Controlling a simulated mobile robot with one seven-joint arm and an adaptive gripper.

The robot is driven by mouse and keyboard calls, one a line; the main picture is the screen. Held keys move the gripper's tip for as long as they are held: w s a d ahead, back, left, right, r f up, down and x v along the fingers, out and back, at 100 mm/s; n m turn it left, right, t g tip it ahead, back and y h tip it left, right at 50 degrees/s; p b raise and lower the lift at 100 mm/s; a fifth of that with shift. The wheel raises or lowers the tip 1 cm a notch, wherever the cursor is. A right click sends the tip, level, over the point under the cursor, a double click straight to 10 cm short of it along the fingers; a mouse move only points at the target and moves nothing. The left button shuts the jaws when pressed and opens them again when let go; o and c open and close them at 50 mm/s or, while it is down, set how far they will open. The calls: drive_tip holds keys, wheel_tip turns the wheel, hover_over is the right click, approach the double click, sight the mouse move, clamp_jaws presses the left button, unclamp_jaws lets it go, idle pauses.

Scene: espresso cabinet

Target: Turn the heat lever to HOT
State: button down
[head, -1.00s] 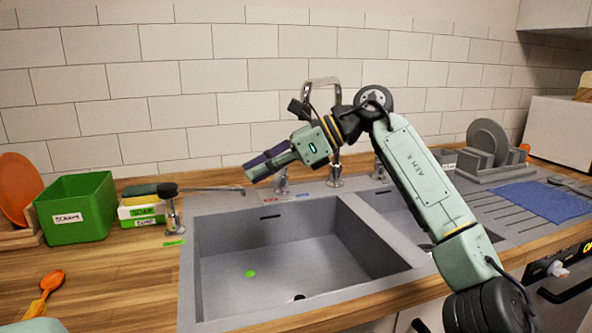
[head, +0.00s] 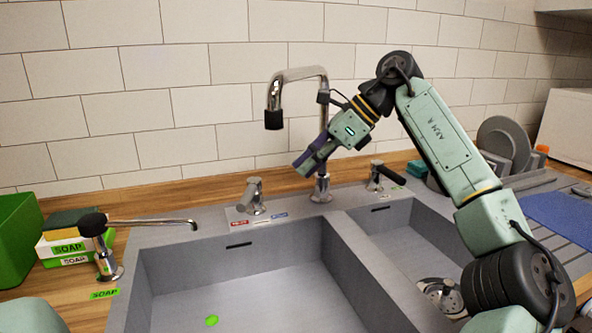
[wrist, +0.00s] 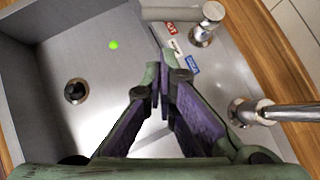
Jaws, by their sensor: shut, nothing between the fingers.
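The heat lever (head: 255,197) is a short chrome post with a handle, on the sink's back ledge left of the tap. A red label (head: 238,223) and a blue label (head: 280,215) lie at its base. In the wrist view the lever (wrist: 207,20) is at the top, its pale handle (wrist: 168,14) pointing left, past the red HOT label (wrist: 170,28). My gripper (head: 300,166) is shut and empty, up and right of the lever in the head view. In the wrist view its purple fingers (wrist: 163,72) meet below the labels, apart from the lever.
The tall chrome tap (head: 323,150) stands close beside my gripper. A black-handled lever (head: 378,178) is right of it. A soap dispenser (head: 104,240) and a green bin (head: 18,238) are at left. The sink basin (head: 240,290) is open in front.

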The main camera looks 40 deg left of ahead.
drive_tip(key=a+r+p+x, duration=0.1)
drive_tip(key=x, duration=1.1)
drive_tip(key=shift+s+p, duration=0.35)
drive_tip(key=shift+p, duration=0.05)
drive_tip(key=shift+d, duration=0.1)
drive_tip(key=shift+s+a, duration=0.75)
drive_tip(key=shift+s, duration=0.35)
drive_tip(key=shift+d+r, duration=0.15)
drive_tip(key=shift+w+d+r+p, duration=0.15)
drive_tip(key=shift+d+r+p, duration=0.05)
drive_tip(key=shift+p, duration=0.15)
drive_tip(key=b, duration=0.1)
approach(248, 202)
drive_tip(key=d+r, duration=0.2)
drive_tip(key=d, duration=0.1)
drive_tip(key=d+r, duration=0.1)
drive_tip(key=shift+w+d, duration=0.3)
drive_tip(key=shift+d, duration=0.05)
